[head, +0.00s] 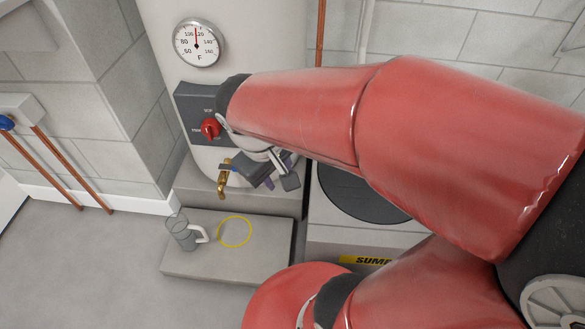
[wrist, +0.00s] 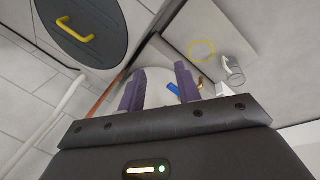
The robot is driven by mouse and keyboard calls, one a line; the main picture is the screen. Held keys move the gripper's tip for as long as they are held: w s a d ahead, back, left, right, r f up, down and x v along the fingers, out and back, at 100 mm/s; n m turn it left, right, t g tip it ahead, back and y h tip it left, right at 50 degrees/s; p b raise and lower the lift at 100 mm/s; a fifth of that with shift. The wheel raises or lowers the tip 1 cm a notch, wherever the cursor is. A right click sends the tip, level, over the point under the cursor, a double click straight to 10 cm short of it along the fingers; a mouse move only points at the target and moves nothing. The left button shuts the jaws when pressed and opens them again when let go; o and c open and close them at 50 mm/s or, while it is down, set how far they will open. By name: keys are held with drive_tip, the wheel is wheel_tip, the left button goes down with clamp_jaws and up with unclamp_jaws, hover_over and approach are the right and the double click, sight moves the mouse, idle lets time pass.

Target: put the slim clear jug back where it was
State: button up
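The slim clear jug (head: 181,231) stands on the low grey step (head: 255,262), near its left end, with its white handle toward the right. A thin yellow ring (head: 235,232) is marked on the step to the right of the jug, and the jug is outside it. In the wrist view the jug (wrist: 234,72) and the yellow ring (wrist: 202,50) show at upper right. My gripper (head: 278,176) is above and behind the step, in front of the tank. Its purple fingers (wrist: 160,84) are apart with nothing held between them.
A brass tap (head: 222,183) with a blue lever sticks out from the tank (head: 160,45), close left of my gripper. A red knob (head: 210,128) and a gauge (head: 197,42) are higher up. A dark round sump lid (head: 350,194) lies to the right.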

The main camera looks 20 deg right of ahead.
drive_tip(key=s+r+m+t+y, duration=0.2)
drive_tip(key=s+r+m+t, duration=0.2)
drive_tip(key=s+r, duration=0.1)
drive_tip(key=shift+d+r+y, duration=0.3)
drive_tip(key=shift+d, duration=0.15)
drive_tip(key=shift+s, duration=0.1)
wheel_tip(320, 180, up, 9)
drive_tip(key=p, duration=0.9)
drive_tip(key=shift+r, duration=0.1)
